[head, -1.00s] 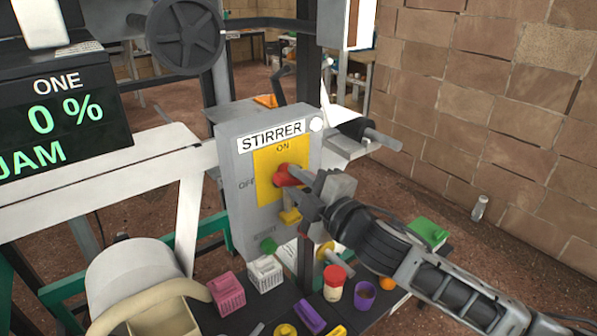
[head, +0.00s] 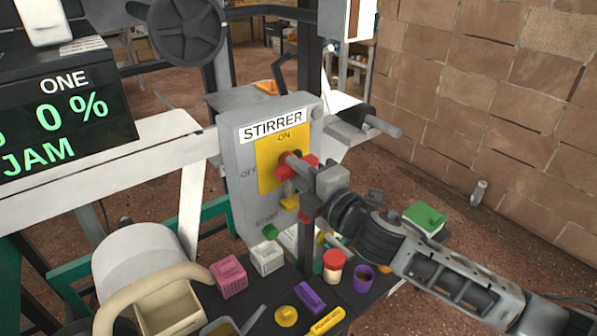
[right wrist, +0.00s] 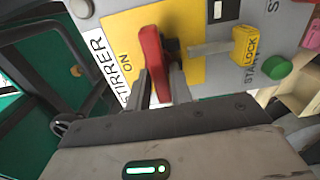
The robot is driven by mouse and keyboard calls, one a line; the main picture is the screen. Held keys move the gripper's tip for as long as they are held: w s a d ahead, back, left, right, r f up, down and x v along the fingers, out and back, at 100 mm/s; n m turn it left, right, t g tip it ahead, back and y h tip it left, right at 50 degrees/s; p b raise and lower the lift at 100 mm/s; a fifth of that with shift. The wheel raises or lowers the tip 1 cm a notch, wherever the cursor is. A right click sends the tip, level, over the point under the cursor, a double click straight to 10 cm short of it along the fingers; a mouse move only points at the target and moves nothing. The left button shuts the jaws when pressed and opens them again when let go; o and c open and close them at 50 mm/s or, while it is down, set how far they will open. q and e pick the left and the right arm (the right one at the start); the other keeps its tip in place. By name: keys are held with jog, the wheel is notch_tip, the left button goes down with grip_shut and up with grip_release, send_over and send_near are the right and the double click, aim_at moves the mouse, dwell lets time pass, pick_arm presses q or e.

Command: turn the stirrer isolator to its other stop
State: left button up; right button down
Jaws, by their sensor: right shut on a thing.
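The stirrer isolator has a red handle (head: 284,171) on a yellow plate (head: 267,158) marked ON at the top, with OFF on the grey box (head: 239,140) to its left. My right gripper (head: 307,176) is shut on the red handle. In the right wrist view the red handle (right wrist: 152,55) sits between my right gripper's fingers (right wrist: 160,88) and lies across the plate, at about a right angle to the direction of ON. The handle's lower end is partly hidden by the gripper. A yellow LOCK piece (right wrist: 245,45) is below the handle on the box. My left gripper is out of view.
A green button (head: 270,232) is at the box's lower edge. A grey bar (head: 382,126) juts out to the right of the box. Below are a pink basket (head: 229,277), a white basket (head: 266,258), a red-lidded jar (head: 333,267) and a purple cup (head: 362,278).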

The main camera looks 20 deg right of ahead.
jog(key=c, duration=1.4)
grip_release()
jog(key=shift+o, duration=0.2)
jog(key=b+v, duration=0.3)
jog(key=v, duration=1.3)
